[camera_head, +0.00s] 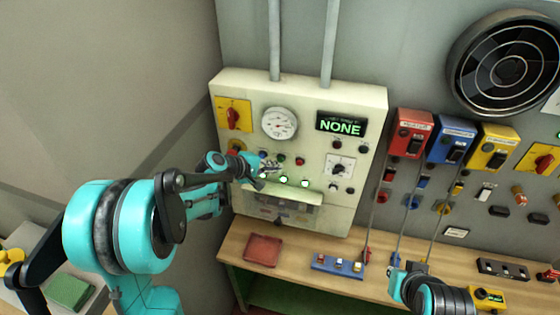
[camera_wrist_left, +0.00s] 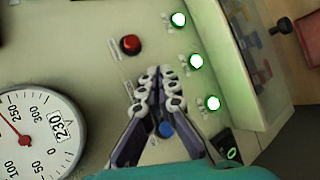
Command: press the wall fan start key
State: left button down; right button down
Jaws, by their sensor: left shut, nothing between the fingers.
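The wall fan (camera_head: 505,62) is a round dark grille at the upper right. The cream control panel (camera_head: 365,105) carries a dial, a "NONE" display and several small keys with unreadable labels, so I cannot tell which is the fan's start key. My left gripper (camera_head: 268,172) is shut and empty at the panel's lower left. In the left wrist view its closed fingertips (camera_wrist_left: 160,78) are between a red button (camera_wrist_left: 130,44) and lit green buttons (camera_wrist_left: 196,62). A blue button (camera_wrist_left: 166,129) shows between the finger links. Contact cannot be told. My right gripper (camera_head: 408,274) is low at right, its fingers unclear.
A wooden bench (camera_head: 330,285) below bears a red tray (camera_head: 263,250) and a blue switch block (camera_head: 337,265). Red (camera_head: 410,130), blue (camera_head: 451,138) and yellow (camera_head: 494,146) switch boxes with hanging cables are on the wall right of the panel.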

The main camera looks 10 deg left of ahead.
pick_arm(q)
jog(key=shift+w, duration=0.1)
jog(key=shift+w, duration=0.35)
jog(key=shift+w+b, duration=0.35)
jog(key=shift+w, duration=0.1)
dwell(0.8)
jog(key=shift+s, duration=0.9)
jog(key=shift+s+a+b, duration=0.1)
jog(key=shift+s+b, duration=0.2)
jog(key=shift+s, duration=2.2)
